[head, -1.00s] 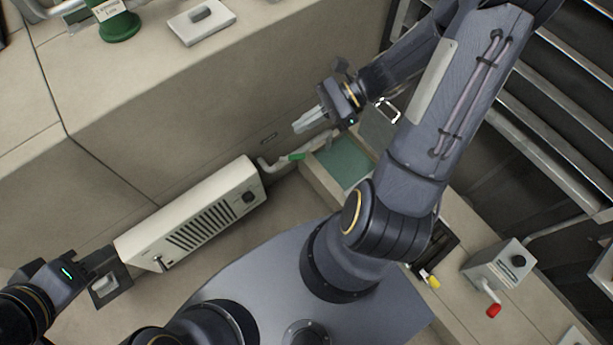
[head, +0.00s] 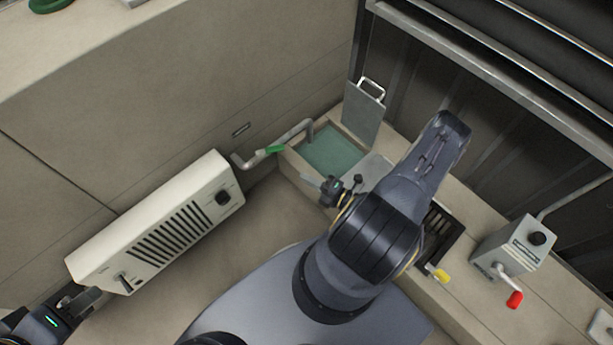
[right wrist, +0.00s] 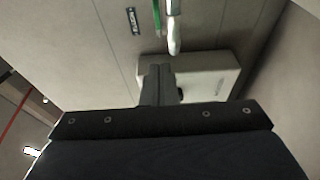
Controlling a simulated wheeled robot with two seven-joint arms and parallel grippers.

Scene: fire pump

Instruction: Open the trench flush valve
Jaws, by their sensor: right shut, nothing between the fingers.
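A grey pipe (head: 296,136) with a green lever (head: 268,151) runs from the wall into an open trench of green water (head: 333,150). The lever lies roughly along the pipe. My right gripper (head: 324,190) is below and right of the lever, by the trench's near wall, apart from the lever. In the right wrist view its fingers (right wrist: 161,84) are shut and empty; the green lever (right wrist: 157,14) and pipe end (right wrist: 174,35) show beyond them. My left gripper (head: 80,300) is at lower left, its jaws unclear.
A white vented heater (head: 165,225) stands along the wall. A grey hatch plate (head: 363,112) stands behind the trench. Right of my arm are a dark grate (head: 440,232), a yellow handle (head: 440,275) and a grey box (head: 515,245) with a red-tipped crank (head: 513,298).

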